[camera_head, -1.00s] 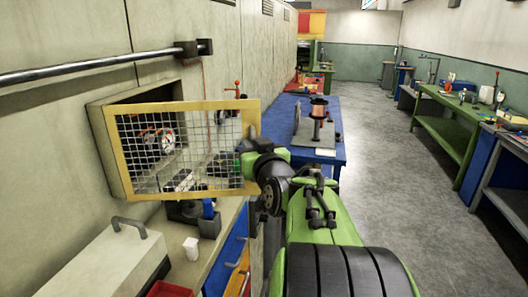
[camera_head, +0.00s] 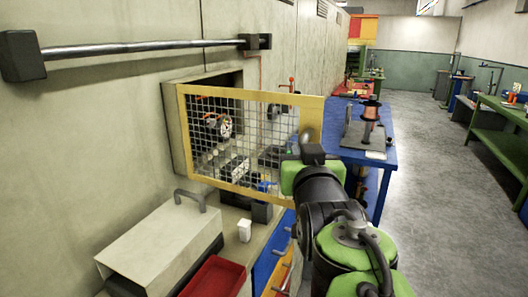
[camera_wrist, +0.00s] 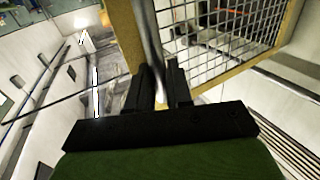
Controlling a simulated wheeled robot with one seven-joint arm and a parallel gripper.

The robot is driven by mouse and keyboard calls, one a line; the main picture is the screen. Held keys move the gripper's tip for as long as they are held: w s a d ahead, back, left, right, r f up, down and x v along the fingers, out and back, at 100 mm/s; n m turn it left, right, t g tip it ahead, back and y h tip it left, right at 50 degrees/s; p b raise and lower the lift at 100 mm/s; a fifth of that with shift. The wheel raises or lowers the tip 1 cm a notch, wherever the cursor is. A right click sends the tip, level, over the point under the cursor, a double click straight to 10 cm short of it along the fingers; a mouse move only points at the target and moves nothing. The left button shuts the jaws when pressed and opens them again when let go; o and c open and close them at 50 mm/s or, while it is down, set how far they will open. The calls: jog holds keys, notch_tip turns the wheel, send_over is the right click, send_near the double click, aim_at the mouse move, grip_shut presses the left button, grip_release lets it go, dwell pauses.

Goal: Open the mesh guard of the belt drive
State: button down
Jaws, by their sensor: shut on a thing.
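The mesh guard (camera_head: 313,118) is a yellow frame with wire mesh, hinged at its left side on a beige wall box (camera_head: 177,138). It stands swung out from the box, so the box's dark opening shows above and behind it. My gripper (camera_head: 309,150) is at the guard's free right edge. In the wrist view my gripper (camera_wrist: 160,88) has its black fingers shut around a grey metal bar handle (camera_wrist: 148,45) beside the yellow frame. The belt drive's parts show only partly through the mesh.
A grey rail (camera_head: 150,47) runs along the wall above the box. Below are a counter with a handled light box (camera_head: 160,243), a white cup (camera_head: 244,231) and a red tray (camera_head: 215,279). A blue table (camera_head: 384,152) with a spool stands behind my gripper.

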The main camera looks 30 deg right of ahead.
jog(key=shift+w+a, duration=0.1)
jog(key=shift+a, duration=0.05)
jog(key=c, duration=1.2)
grip_release()
jog(key=shift+w, duration=0.15)
jog(key=shift+s, duration=0.25)
jog(key=v, duration=1.5)
jog(key=shift+s+a+f+p, duration=0.1)
jog(key=shift+a+p, duration=0.05)
jog(key=shift+p, duration=0.2)
